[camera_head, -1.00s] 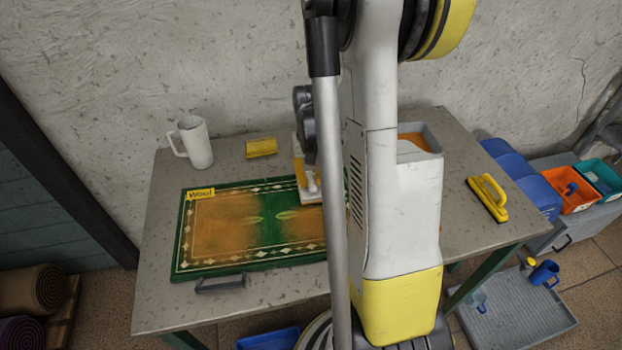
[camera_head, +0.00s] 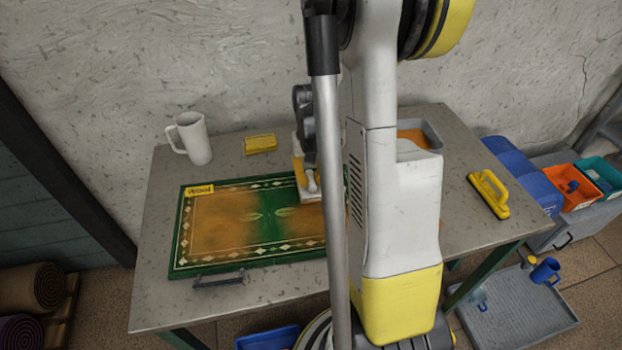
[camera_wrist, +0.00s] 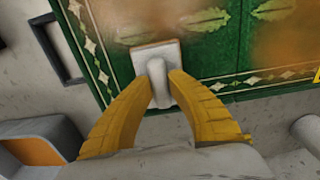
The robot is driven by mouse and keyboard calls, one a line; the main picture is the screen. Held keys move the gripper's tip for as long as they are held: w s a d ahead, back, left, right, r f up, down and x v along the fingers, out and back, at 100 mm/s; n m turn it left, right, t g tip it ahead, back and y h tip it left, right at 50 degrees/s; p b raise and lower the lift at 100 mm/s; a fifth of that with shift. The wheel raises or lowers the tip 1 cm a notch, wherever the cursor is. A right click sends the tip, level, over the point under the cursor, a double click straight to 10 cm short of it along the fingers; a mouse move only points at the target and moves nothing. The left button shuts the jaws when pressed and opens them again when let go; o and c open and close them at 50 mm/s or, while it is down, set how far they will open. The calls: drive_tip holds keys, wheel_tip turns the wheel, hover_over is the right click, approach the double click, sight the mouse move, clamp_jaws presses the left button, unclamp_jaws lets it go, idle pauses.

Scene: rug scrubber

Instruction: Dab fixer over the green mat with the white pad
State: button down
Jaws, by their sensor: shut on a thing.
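The green mat (camera_head: 262,225) lies flat on the grey table, with orange-brown patches over much of its face, a white diamond border and a yellow "Wool" tag. Its pattern also shows in the wrist view (camera_wrist: 205,57). My gripper (camera_wrist: 158,85) has its yellow fingers shut on the grip of the white pad (camera_wrist: 141,58). The pad is at the mat's border, over the green; whether it presses on the mat I cannot tell. In the head view my gripper (camera_head: 306,165) is at the mat's right side, partly hidden by my arm.
A white mug (camera_head: 194,140) and a yellow sponge-like block (camera_head: 260,144) stand behind the mat. A grey tray with orange contents (camera_head: 420,133) is at the back right. A yellow-handled brush (camera_head: 489,194) lies at the right. A dark grey handle (camera_head: 219,279) lies at the mat's front edge.

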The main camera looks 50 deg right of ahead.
idle(0.4)
wheel_tip(320, 180, up, 5)
drive_tip(key=p, duration=0.3)
drive_tip(key=shift+f, duration=0.3)
